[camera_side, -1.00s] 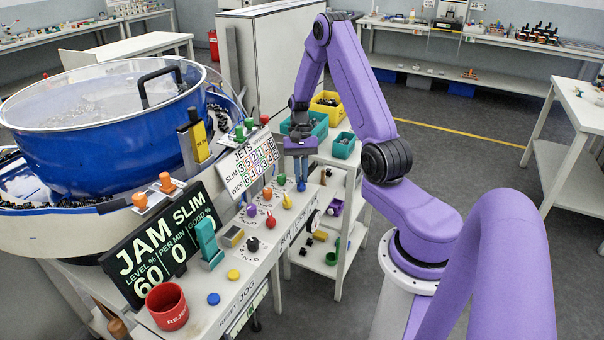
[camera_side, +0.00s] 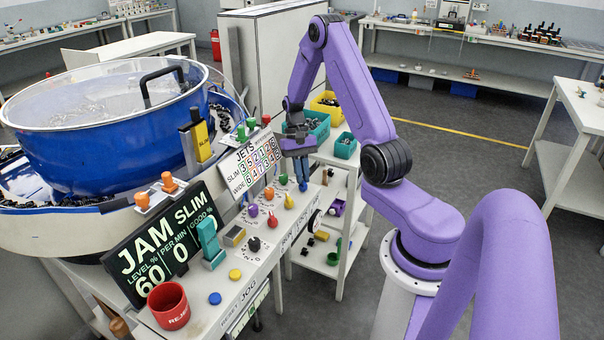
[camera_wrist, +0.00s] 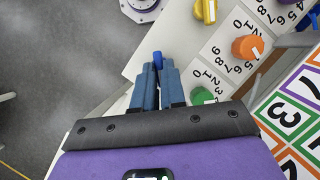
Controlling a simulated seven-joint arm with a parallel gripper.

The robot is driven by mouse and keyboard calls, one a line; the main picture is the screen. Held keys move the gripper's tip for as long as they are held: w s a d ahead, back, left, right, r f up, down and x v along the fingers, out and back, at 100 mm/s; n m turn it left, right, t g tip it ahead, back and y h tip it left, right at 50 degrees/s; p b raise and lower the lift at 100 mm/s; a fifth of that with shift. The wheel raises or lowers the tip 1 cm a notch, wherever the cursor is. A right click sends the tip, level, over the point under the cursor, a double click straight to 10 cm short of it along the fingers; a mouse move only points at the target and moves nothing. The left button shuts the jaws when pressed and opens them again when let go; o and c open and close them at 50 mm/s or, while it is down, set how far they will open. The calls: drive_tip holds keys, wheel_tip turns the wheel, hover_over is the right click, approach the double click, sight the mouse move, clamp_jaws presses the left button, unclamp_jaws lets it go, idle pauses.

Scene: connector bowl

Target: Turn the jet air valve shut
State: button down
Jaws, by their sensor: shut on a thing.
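A small blue handle (camera_side: 303,187) stands at the far right corner of the white control panel; I take it to be the jet air valve. My gripper (camera_side: 302,181) reaches down over it, fingers pointing down. In the wrist view my gripper (camera_wrist: 158,66) has its two blue-grey fingers close together, with the top of the blue handle (camera_wrist: 157,58) showing between their tips. They are shut on it. The fingers hide most of the handle, so its angle and any markings cannot be read.
Close by stand a green knob (camera_wrist: 204,95), an orange knob (camera_wrist: 247,47) and a yellow knob (camera_wrist: 205,10) with number dials. The JETS board (camera_side: 248,165) stands beside my gripper. Teal bins (camera_side: 345,146) are behind it. Open floor (camera_wrist: 70,60) lies beyond the panel edge.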

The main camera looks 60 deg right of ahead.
drive_tip(key=c, duration=1.2)
unclamp_jaws()
drive_tip(key=v, duration=1.7)
drive_tip(key=shift+d+r, duration=0.2)
drive_tip(key=shift+w+a, duration=0.1)
drive_tip(key=shift+w, duration=0.05)
drive_tip(key=s+a+r+n+t+h, duration=0.15)
drive_tip(key=a+n, duration=0.35)
drive_tip(key=a, duration=0.7)
drive_tip(key=s+a+r+n+g+h, duration=0.1)
drive_tip(key=s+a+n+h, duration=0.3)
drive_tip(key=a, duration=0.7)
drive_tip(key=s+a+f+n+t+y, duration=0.1)
drive_tip(key=s+a+n, duration=0.3)
drive_tip(key=s, duration=0.6)
drive_tip(key=s+a+f+n+t+y, duration=0.2)
drive_tip(key=s+a+n, duration=0.2)
drive_tip(key=s+n, duration=0.4)
drive_tip(key=shift+s+a, duration=0.25)
drive_tip(key=shift+s, duration=0.95)
